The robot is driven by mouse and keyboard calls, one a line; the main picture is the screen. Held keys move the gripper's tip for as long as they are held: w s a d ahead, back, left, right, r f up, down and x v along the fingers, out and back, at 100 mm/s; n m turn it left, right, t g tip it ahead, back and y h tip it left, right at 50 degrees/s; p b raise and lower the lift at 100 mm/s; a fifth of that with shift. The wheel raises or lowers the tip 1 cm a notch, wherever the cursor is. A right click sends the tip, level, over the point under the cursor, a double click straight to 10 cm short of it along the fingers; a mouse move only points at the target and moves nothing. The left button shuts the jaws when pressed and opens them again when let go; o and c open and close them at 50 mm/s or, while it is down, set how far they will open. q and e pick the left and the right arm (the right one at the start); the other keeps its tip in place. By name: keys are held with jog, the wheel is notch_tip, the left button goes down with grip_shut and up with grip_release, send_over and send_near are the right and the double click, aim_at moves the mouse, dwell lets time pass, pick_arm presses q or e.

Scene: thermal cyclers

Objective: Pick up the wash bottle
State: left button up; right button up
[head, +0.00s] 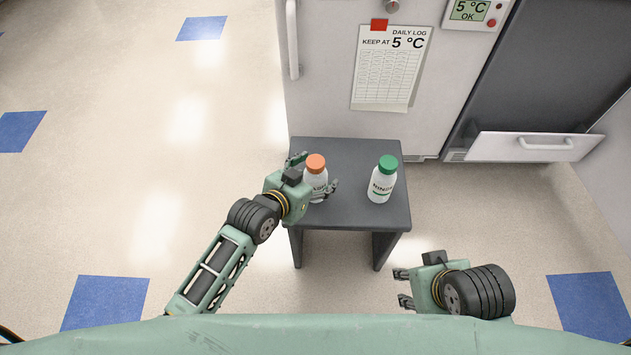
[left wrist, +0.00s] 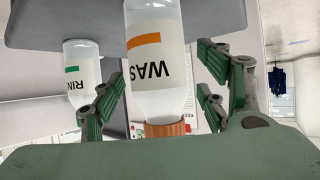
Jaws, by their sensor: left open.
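The wash bottle (head: 316,180), white with an orange cap, stands upright on a small dark grey table (head: 345,212). Its label, reading "WAS", and orange band show in the left wrist view (left wrist: 154,62), where the picture is upside down. My left gripper (head: 314,174) is open, with its fingers on either side of the bottle. In the left wrist view the fingers (left wrist: 160,85) show gaps to the bottle, so I see no grip on it. My right gripper (head: 402,288) is open and empty, in front of the table to the right.
A rinse bottle (head: 382,180) with a green cap stands on the same table, right of the wash bottle; it also shows in the left wrist view (left wrist: 82,80). Behind the table is a white fridge door (head: 325,95) with a log sheet (head: 390,70). Open floor lies to the left.

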pick_arm(q)
jog(key=shift+w+d+f, duration=0.1)
jog(key=shift+w, duration=0.05)
jog(key=c, duration=1.5)
